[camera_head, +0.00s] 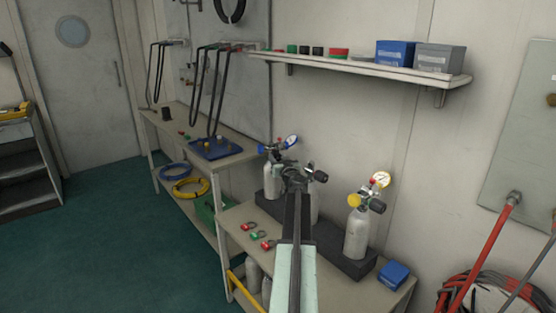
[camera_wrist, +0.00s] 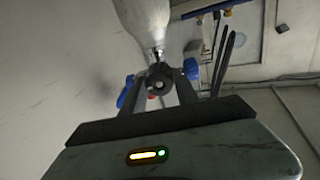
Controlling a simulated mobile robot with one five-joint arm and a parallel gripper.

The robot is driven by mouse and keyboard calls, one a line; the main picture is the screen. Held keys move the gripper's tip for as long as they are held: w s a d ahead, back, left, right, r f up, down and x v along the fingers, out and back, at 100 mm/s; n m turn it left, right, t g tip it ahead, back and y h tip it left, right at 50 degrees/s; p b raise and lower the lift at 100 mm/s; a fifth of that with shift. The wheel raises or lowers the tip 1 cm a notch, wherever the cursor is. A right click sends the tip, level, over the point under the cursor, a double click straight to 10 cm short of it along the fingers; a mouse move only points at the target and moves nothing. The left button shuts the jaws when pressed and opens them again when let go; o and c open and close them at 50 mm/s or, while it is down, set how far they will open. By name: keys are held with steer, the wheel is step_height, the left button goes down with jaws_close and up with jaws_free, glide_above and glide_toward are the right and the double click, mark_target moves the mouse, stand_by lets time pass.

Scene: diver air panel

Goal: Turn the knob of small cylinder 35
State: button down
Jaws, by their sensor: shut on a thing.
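Three small grey cylinders stand at the bench's back: one at left (camera_head: 271,182) with blue fittings, one in the middle (camera_head: 315,207) largely hidden by my arm, and one at right (camera_head: 357,236) with a yellow knob and gauge. I cannot read their numbers. My gripper (camera_head: 295,172) is at valve height by the middle cylinder. In the wrist view, my gripper (camera_wrist: 162,88) is shut on a round black knob (camera_wrist: 158,80), a finger on each side. A cylinder's body (camera_wrist: 143,18) appears above it, inverted. Blue parts show beside both fingers.
A shelf (camera_head: 355,66) with blue and grey boxes juts from the wall above. Red and green shackles (camera_head: 256,235) lie on the bench left of my arm. A blue box (camera_head: 393,274) sits at its right end. Red hoses (camera_head: 484,252) hang farther right.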

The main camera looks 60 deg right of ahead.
steer(key=shift+m, duration=0.7)
steer(key=c, duration=0.9)
jaws_free()
steer(key=v, duration=0.7)
steer(key=shift+s+a, duration=0.25)
steer(key=shift+s, duration=0.05)
